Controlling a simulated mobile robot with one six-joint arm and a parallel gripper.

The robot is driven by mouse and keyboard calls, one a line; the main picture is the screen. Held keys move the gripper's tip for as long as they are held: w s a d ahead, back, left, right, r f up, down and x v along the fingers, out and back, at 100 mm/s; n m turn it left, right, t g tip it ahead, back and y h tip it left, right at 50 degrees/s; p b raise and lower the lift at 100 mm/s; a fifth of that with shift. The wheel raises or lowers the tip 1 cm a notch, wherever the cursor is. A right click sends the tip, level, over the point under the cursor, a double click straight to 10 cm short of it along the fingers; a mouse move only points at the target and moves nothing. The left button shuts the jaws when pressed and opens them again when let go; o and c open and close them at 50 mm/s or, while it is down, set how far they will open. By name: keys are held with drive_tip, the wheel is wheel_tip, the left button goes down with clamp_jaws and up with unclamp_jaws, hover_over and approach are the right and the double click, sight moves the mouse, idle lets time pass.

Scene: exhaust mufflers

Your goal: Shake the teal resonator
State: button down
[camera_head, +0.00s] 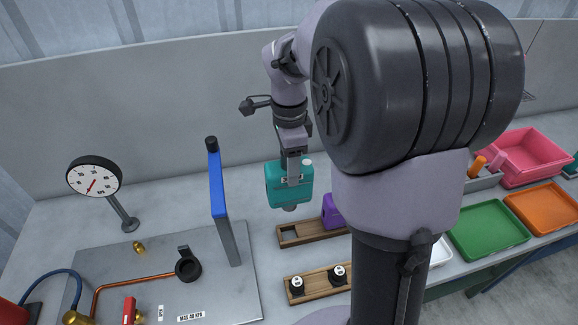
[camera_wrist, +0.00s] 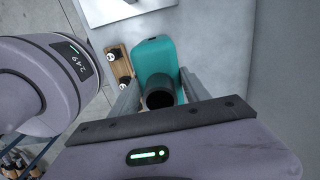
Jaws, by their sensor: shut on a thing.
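The teal resonator (camera_head: 279,186) is a rounded box held up in the air above the wooden racks in the head view. My gripper (camera_head: 294,178) is shut on it from above, and a finger shows across its side. A dark pipe stub sticks out below it. In the wrist view the teal resonator (camera_wrist: 158,62) sits between the two fingers of my gripper (camera_wrist: 158,92), with a dark round pipe end facing the camera. Its far side is hidden.
A wooden rack (camera_head: 290,236) with a purple piece (camera_head: 333,210) lies below. Another rack (camera_head: 317,289) holds two dark gauges or caps. A blue-edged post (camera_head: 219,185) stands left, beside a plate with a dial gauge (camera_head: 94,177). Green (camera_head: 487,231), orange (camera_head: 546,209) and pink (camera_head: 528,160) trays are right.

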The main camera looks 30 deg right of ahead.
drive_tip(key=shift+w+f+b, duration=0.1)
drive_tip(key=shift+f+b, duration=3.5)
drive_tip(key=shift+f, duration=0.05)
wheel_tip(320, 180, up, 3)
drive_tip(key=shift+r+p, duration=0.1)
drive_tip(key=shift+p, duration=0.3)
drive_tip(key=shift+s+f, duration=0.25)
drive_tip(key=shift+f, duration=1.05)
drive_tip(key=shift+w+r, duration=0.1)
drive_tip(key=shift+w, duration=0.15)
drive_tip(key=shift+s, duration=0.1)
